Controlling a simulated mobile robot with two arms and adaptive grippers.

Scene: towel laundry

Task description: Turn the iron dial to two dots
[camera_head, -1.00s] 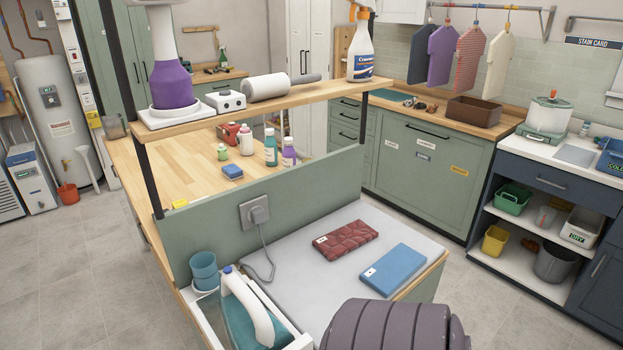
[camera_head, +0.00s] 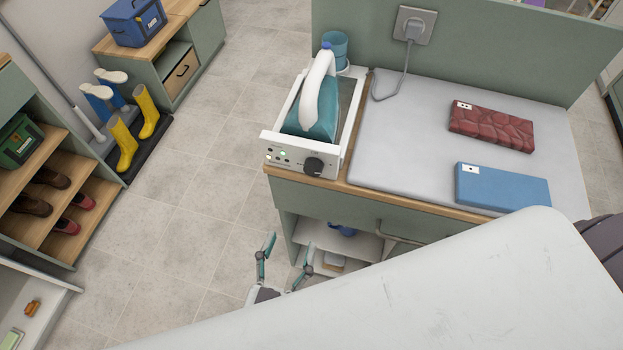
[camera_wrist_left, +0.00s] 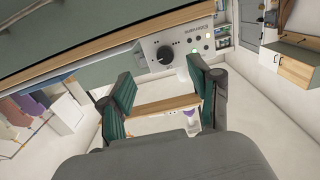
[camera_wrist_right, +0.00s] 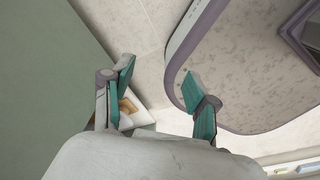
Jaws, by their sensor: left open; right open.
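The iron (camera_head: 318,105), teal with a white handle, rests in a white stand at the left end of the counter. On the stand's front panel is a black round dial (camera_head: 313,167) with small lights to its left.
A grey ironing pad (camera_head: 400,140) bears a red folded cloth (camera_head: 491,128) and a blue one (camera_head: 502,187). A blue cup (camera_head: 334,50) stands behind the iron. A drawer handle (camera_head: 398,234) juts out below the counter.

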